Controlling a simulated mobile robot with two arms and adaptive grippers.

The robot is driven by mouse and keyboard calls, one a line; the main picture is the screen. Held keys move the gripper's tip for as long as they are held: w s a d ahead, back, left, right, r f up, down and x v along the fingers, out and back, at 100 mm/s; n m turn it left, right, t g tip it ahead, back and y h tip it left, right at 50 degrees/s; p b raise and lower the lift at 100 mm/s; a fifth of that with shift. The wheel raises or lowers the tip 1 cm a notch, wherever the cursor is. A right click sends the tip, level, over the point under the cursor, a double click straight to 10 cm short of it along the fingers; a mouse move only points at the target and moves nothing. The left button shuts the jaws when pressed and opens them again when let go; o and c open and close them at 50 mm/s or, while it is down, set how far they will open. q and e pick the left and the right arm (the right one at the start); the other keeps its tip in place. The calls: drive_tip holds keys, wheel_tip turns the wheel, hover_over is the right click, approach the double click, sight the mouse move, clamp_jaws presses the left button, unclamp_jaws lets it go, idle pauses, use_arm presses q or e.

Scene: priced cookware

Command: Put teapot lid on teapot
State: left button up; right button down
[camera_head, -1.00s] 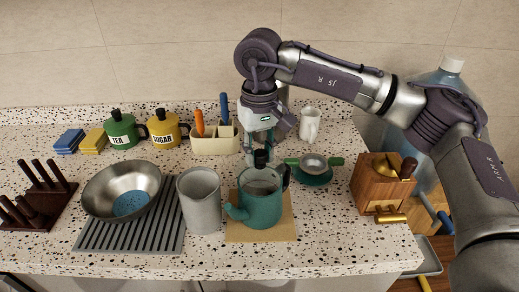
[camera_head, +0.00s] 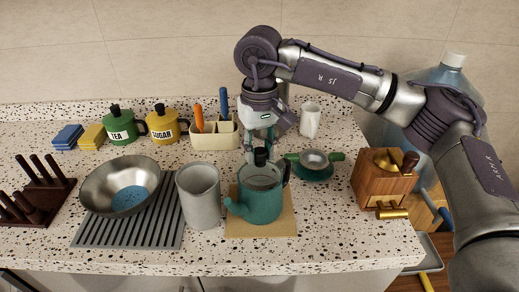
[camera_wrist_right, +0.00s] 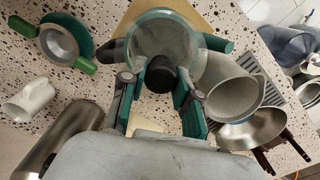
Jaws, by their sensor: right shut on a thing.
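The teal teapot (camera_head: 262,207) stands on a tan board, with its spout to the left and its dark handle to the right. Its round open top shows grey inside, and it also shows in the right wrist view (camera_wrist_right: 163,35). My right gripper (camera_head: 257,155) is over the back part of the teapot's top, pointing down. It is shut on the teapot lid, whose black knob (camera_wrist_right: 160,76) shows between the fingers in the wrist view. My left gripper is not in view.
A grey pitcher (camera_head: 198,196) stands close left of the teapot. A metal bowl (camera_head: 103,187) sits on a ridged mat further left. A green cup-like piece with a metal strainer (camera_head: 314,160) is at the right, near a wooden grinder (camera_head: 378,180). A white mug (camera_head: 310,120) stands behind.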

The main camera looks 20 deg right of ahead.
drive_tip(key=shift+f+b, duration=0.8)
drive_tip(key=shift+f, duration=0.2)
drive_tip(key=shift+f+b, duration=0.15)
drive_tip(key=shift+b, duration=0.15)
idle(1.0)
drive_tip(key=shift+f, duration=0.25)
drive_tip(key=shift+r, duration=0.1)
drive_tip(key=shift+c, duration=0.6)
unclamp_jaws()
